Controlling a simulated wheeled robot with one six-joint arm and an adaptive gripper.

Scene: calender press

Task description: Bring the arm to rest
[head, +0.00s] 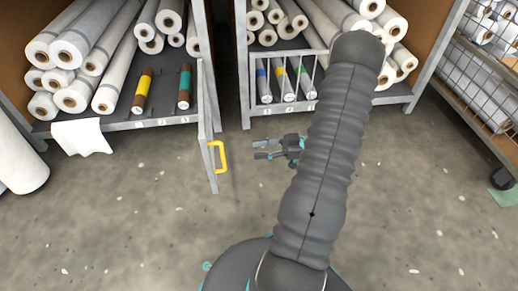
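My gripper (268,149) shows in the head view, partly behind my own dark sleeved arm. Its two dark fingers point left and stand apart, with nothing visible between them. It is over the bare floor, to the right of the yellow handle (219,157) on the open door (208,125), and apart from it. My arm rises from the bottom of the view towards the right shelf and hides part of it.
The left shelf (125,125) holds white rolls and two brown rolls with yellow (143,84) and teal (184,78) bands. The right shelf (390,97) holds rolls behind a small wire gate (283,107). A wheeled cage (455,85) stands at right. The floor (120,220) in front is clear.

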